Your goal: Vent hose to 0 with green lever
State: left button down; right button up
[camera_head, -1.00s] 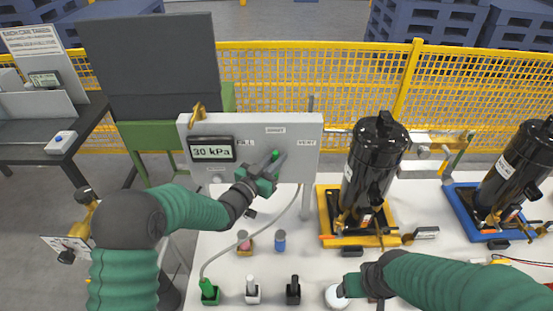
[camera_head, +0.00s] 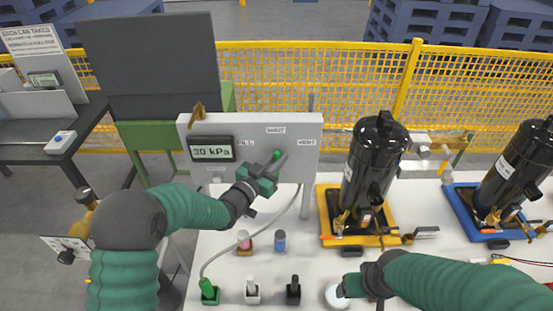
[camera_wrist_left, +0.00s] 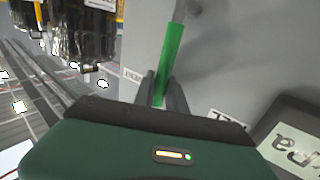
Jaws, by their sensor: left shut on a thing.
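A grey panel (camera_head: 302,132) stands upright on the white table, with a display (camera_head: 212,149) reading 30 kPa. The panel carries a FILL label on the left, a VENT label (camera_head: 307,142) on the right and one between them at the top. The green lever (camera_head: 277,155) is at the panel's middle, tilted up to the right. My left gripper (camera_head: 271,165) is shut on it. In the left wrist view, the green grip (camera_wrist_left: 171,58) runs between the two fingers (camera_wrist_left: 161,94). My right gripper (camera_head: 347,287) is low over the table; its jaws are unclear.
A hose (camera_head: 236,247) curves from a green fitting (camera_head: 209,292) up behind the panel. Black compressors sit in yellow (camera_head: 330,240) and blue trays at right.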

pick_arm(q)
jog(key=shift+d+f+m+g+y, duration=0.2)
jog(key=shift+d+m+g+y, duration=0.15)
jog(key=shift+d+m, duration=0.4)
jog(key=shift+s+d+f+m+g+y+b, duration=0.1)
jog(key=shift+d+f+m+g+y+b, duration=0.15)
jog(key=shift+d+m+b, duration=0.25)
jog(key=shift+d+f+m+g+y+b, duration=0.1)
jog(key=shift+d+m+g+y+b, duration=0.1)
jog(key=shift+d+m+y+b, duration=0.3)
jog(key=shift+d+f+m+g+y+b, duration=0.25)
jog(key=shift+d+f+m+b, duration=0.1)
jog(key=shift+d+b, duration=0.15)
jog(key=shift+d+f+m+g+y+b, duration=0.15)
jog(key=shift+d+f+m+y+b, duration=0.15)
jog(key=shift+d, duration=0.25)
jog(key=shift+d+f+m+g+y+b, duration=0.3)
jog(key=shift+d+f+m+y+b, duration=0.55)
jog(key=shift+b, duration=0.7)
jog(key=shift+r, duration=0.15)
jog(key=c, duration=1.7)
grip_release()
jog(key=shift+o, duration=0.3)
jog(key=shift+d+r, duration=0.1)
